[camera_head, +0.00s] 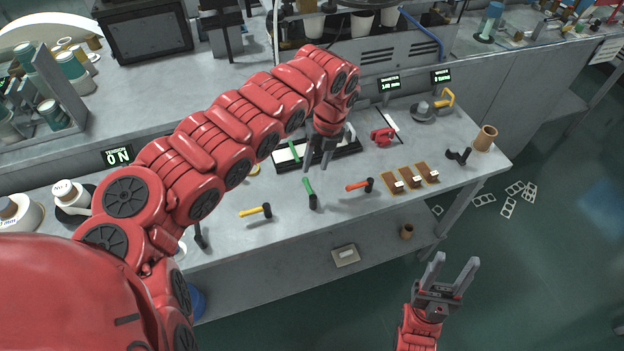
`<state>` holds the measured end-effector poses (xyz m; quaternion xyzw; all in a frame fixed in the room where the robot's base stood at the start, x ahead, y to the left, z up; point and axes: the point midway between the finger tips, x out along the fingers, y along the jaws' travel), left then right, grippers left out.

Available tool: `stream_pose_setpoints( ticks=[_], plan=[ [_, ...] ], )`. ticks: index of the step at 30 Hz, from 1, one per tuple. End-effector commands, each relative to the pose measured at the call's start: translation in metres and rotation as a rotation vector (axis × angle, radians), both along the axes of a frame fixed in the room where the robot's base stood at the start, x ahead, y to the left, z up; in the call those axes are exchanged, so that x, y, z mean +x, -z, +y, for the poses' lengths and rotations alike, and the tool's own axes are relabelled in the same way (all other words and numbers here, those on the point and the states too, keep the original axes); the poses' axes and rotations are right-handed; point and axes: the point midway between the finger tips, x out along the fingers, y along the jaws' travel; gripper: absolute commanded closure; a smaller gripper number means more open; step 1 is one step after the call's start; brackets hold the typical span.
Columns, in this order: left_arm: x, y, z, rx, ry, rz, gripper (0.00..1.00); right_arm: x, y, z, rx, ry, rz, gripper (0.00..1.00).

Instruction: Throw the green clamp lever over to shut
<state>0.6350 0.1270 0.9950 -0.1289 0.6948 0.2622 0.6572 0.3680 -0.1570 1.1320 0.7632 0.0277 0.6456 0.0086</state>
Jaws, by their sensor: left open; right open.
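A green lever (309,188) with a black end sits near the front of the grey bench, its handle angled up and back. A second green piece (293,150) lies at the black-edged tray behind it. My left gripper (319,163) reaches in from the left and points down in front of the tray, above and behind the green lever. It is open, its fingers apart from the lever, and it hides part of the tray. My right gripper (450,266) is open and empty, low at the right, in front of the bench.
A yellow lever (253,211) stands left of the green one, an orange lever (359,185) right of it. Brown blocks (410,178) and a red device (383,136) are further right. My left arm covers much of the bench's left side. The floor at right holds white flat pieces (508,208).

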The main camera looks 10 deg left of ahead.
Motion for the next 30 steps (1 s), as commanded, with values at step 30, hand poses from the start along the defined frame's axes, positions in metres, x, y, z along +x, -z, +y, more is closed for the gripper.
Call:
stream_pose_setpoints(
  ticks=[30],
  plan=[
    [0.01,-0.095,-0.016,-0.001,0.001,0.002,0.52,0.0,0.027,0.0,0.0,0.0,0.0,0.5]
  ],
)
